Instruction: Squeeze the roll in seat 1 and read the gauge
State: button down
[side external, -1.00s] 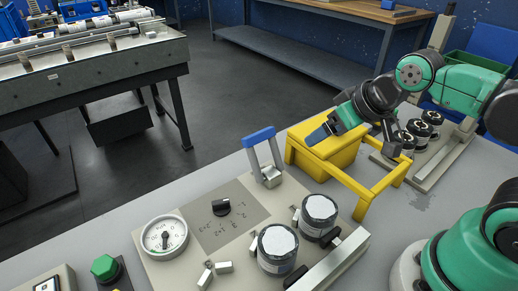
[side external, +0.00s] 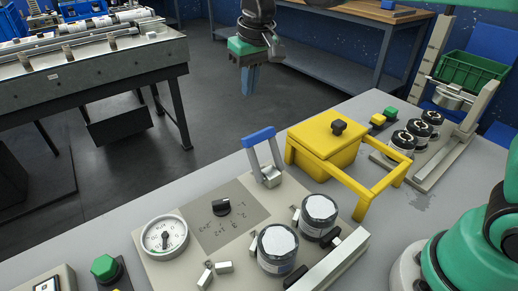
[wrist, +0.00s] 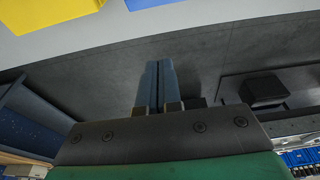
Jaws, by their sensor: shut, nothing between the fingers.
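Two white-topped rolls stand in the fixture on the grey table: one roll (side external: 277,247) nearer the front and another roll (side external: 319,215) behind it to the right. I cannot read which seat is seat 1. The round white gauge (side external: 164,237) sits at the fixture's left; its needle shows but the value is too small to read. A black knob (side external: 221,207) sits on a marked dial plate. My gripper (side external: 249,88) points down, shut and empty, high up and well apart from the rolls. In the wrist view its blue fingers (wrist: 157,84) are together.
A lever with a blue handle (side external: 259,137) stands upright behind the dial plate. A yellow box (side external: 327,143) with a yellow frame stands right of it. Several dark rolls (side external: 403,142) sit in a rack at the right. A green button (side external: 104,267) is at the front left.

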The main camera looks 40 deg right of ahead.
jog(key=shift+w+a, duration=0.15)
jog(key=shift+w, duration=0.05)
jog(key=shift+f, duration=0.2)
notch_tip(320, 180, down, 8)
jog(key=s, duration=0.1)
jog(key=shift+s+r, duration=0.15)
jog(key=shift+s, duration=0.2)
dwell(0.5)
dwell(0.4)
